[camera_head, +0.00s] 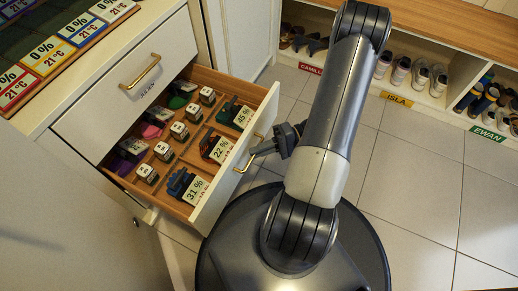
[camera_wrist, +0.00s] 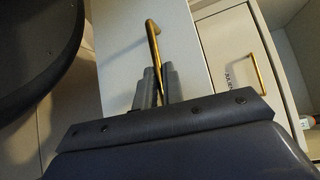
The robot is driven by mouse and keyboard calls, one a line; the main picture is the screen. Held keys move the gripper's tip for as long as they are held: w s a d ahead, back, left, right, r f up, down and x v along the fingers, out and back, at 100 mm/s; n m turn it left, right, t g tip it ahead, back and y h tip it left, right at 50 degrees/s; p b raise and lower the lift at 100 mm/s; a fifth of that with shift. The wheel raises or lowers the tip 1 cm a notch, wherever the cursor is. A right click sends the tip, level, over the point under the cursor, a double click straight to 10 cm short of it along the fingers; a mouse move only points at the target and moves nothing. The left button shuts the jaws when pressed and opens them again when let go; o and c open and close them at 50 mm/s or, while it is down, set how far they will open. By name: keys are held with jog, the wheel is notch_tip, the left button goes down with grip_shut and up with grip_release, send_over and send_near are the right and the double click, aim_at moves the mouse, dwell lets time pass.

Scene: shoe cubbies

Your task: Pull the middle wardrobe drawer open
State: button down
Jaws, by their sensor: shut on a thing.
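The wardrobe drawer below the shut top drawer stands open in the head view, its white front (camera_head: 225,185) pulled out from the cabinet. Its wooden inside holds several small items and cards. Its brass handle (camera_head: 238,168) is at the front, and it also shows in the wrist view (camera_wrist: 152,35). My gripper (camera_head: 256,149) reaches the handle from the right. In the wrist view my gripper (camera_wrist: 158,82) has its two fingers closed around one end of the handle, beside the drawer front (camera_wrist: 205,70).
The shut drawer (camera_head: 130,92) above has a brass handle (camera_head: 141,72). Cards with percentages lie in the tray on top. Shoe cubbies (camera_head: 445,60) with labels line the back right. Tiled floor (camera_head: 420,170) is clear at right. My round base is close to the open drawer.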

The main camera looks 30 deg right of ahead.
jog(key=c, duration=1.5)
grip_release()
jog(key=shift+d, duration=0.1)
jog(key=p+v, duration=0.3)
jog(key=v, duration=0.7)
jog(key=shift+s+d, duration=0.1)
jog(key=shift+d, duration=0.25)
jog(key=shift+a, duration=0.15)
jog(key=b+x, duration=0.1)
jog(key=x, duration=0.2)
jog(key=b+x, duration=0.1)
jog(key=x, duration=0.3)
jog(key=b+x, duration=0.1)
jog(key=x, duration=0.3)
jog(key=shift+w, duration=0.35)
jog(key=shift+s, duration=0.1)
